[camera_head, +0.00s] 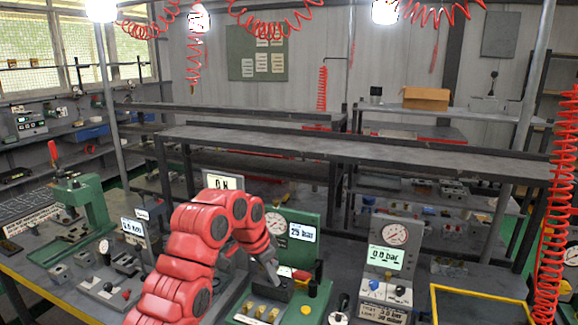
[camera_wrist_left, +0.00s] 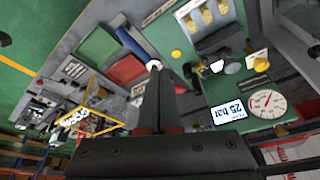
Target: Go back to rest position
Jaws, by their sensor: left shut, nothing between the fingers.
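My left arm is red and reaches over the workbench in the head view. Its dark gripper (camera_head: 270,275) points down in front of the green test station (camera_head: 303,250), which has a round gauge and a display that seems to read 25 bar. In the left wrist view the fingers (camera_wrist_left: 156,72) are together and empty. The green station also shows there at the right (camera_wrist_left: 222,88), with its gauge (camera_wrist_left: 267,104) and several brass pieces (camera_wrist_left: 208,15). I cannot tell whether the fingertips touch anything. My right gripper is in neither view.
A grey gauge station (camera_head: 392,255) reading 0.0 bar stands to the right, beside a yellow-edged frame (camera_head: 480,291). A green press (camera_head: 88,210) and small valve blocks (camera_head: 110,287) stand left. Shelves (camera_head: 350,153) rise behind. Red coiled hoses (camera_head: 556,200) hang at the right.

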